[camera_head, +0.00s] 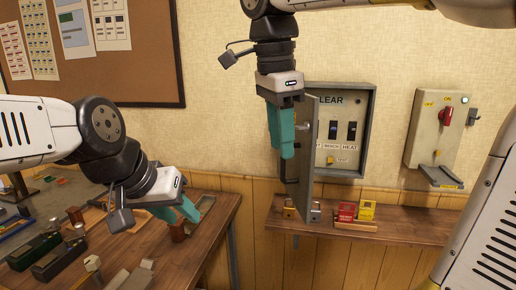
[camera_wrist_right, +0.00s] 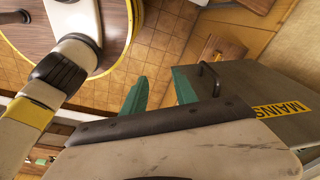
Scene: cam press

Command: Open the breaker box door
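The grey breaker box (camera_head: 368,130) hangs on the wall in the head view. Its door (camera_head: 304,165) stands swung out toward me, seen nearly edge-on, and the switch panel inside shows. In the right wrist view the door (camera_wrist_right: 285,85) carries a yellow label and a dark handle (camera_wrist_right: 208,78). My right gripper (camera_head: 287,155) points down at the left, outer side of the door. Its teal fingers (camera_wrist_right: 160,90) are apart with floor showing between them; one is close beside the handle, and contact cannot be told. My left gripper (camera_head: 190,210) is low over the workbench; its finger gap is unclear.
A switch box with a red knob (camera_head: 445,117) hangs to the right. The left workbench (camera_head: 215,235) is cluttered with tools and parts.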

